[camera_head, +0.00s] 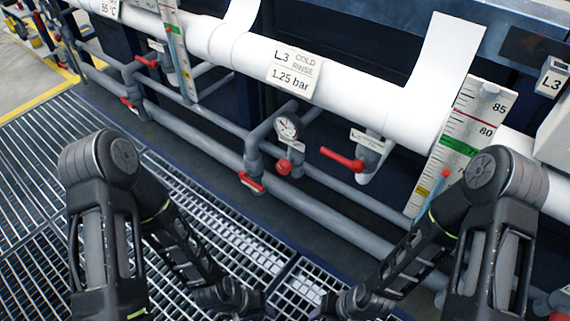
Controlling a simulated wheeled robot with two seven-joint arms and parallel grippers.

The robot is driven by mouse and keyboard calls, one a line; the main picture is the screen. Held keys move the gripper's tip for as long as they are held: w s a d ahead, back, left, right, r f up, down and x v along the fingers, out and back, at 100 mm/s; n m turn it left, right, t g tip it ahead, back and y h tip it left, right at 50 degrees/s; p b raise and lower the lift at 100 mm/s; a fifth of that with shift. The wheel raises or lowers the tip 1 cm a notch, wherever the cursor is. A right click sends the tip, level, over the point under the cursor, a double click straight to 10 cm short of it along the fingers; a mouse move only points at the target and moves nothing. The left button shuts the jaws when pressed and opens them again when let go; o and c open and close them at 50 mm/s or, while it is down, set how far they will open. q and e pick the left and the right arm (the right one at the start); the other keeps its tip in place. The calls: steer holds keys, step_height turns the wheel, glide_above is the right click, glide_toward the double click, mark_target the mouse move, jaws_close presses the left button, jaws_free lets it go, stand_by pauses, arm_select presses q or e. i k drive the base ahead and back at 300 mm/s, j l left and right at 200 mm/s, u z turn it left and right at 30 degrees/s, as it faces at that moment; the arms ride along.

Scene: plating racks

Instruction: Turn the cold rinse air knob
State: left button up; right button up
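A round red knob (284,167) is just below the gauge. My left gripper (252,304) is low in the picture at the bottom edge, below the knob and well apart from it. My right gripper (328,307) is also at the bottom edge, to the right of the left one. The fingers of both are dark, small and partly cut off. Neither touches the pipework.
A red lever (342,159) is right of the knob, and a red handle (251,183) is left of it on the lower pipe. A scale board (464,140) stands at the right. Grey pipes run diagonally across. Metal grating (35,165) covers the floor.

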mark_target(283, 166)
steer(key=i+j+z, duration=0.15)
steer(key=j, duration=0.15)
steer(key=i+j+z, duration=0.1)
steer(key=j, duration=0.2)
steer(key=i+j+z, duration=0.15)
steer(key=j, duration=0.2)
steer(key=i+j+z, duration=0.25)
steer(key=j, duration=0.45)
